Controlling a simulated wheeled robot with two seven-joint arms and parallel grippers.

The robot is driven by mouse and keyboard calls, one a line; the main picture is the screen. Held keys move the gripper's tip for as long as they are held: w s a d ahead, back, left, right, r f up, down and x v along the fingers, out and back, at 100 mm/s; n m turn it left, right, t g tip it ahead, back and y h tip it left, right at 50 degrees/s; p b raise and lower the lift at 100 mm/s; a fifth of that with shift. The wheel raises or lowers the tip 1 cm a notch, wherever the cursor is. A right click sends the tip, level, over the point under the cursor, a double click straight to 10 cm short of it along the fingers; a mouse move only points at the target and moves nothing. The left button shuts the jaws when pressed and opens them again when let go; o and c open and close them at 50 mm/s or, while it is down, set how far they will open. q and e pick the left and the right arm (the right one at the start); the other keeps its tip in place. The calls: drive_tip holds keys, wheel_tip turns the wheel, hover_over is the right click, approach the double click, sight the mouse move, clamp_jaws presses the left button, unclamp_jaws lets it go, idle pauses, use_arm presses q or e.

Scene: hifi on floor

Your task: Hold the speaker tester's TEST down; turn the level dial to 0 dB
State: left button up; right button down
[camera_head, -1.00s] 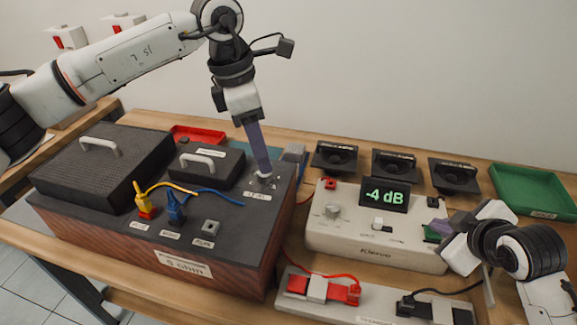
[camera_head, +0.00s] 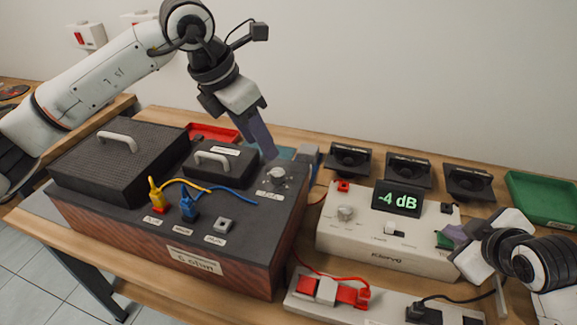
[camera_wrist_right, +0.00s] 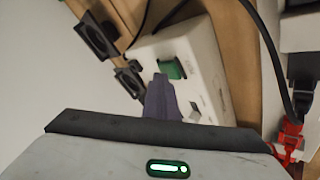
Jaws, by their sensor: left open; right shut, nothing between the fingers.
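The white tester box (camera_head: 385,250) stands on the bench at the right, and its display (camera_head: 397,200) reads -4 dB. A green button (camera_head: 444,240) sits at its right end, also visible in the right wrist view (camera_wrist_right: 172,69). My right gripper (camera_head: 453,233) is shut and empty, its tips close beside the green button; I cannot tell whether they press it. A pale round dial (camera_head: 278,175) is on the dark box (camera_head: 235,245) at its back right corner. My left gripper (camera_head: 268,148) is open and empty, just behind and above this dial, apparently clear of it.
A second knob (camera_head: 345,213) and a white switch (camera_head: 390,229) are on the white box. Yellow (camera_head: 156,195) and blue (camera_head: 189,206) plugs stand on the dark box. Several black speakers and a green tray (camera_head: 540,200) are behind. A strip with red plugs lies in front.

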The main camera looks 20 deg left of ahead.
sight(277, 172)
use_arm(q)
drive_tip(key=x, duration=1)
drive_tip(key=shift+a+f, duration=0.1)
drive_tip(key=c, duration=1)
drive_tip(key=shift+c, duration=0.2)
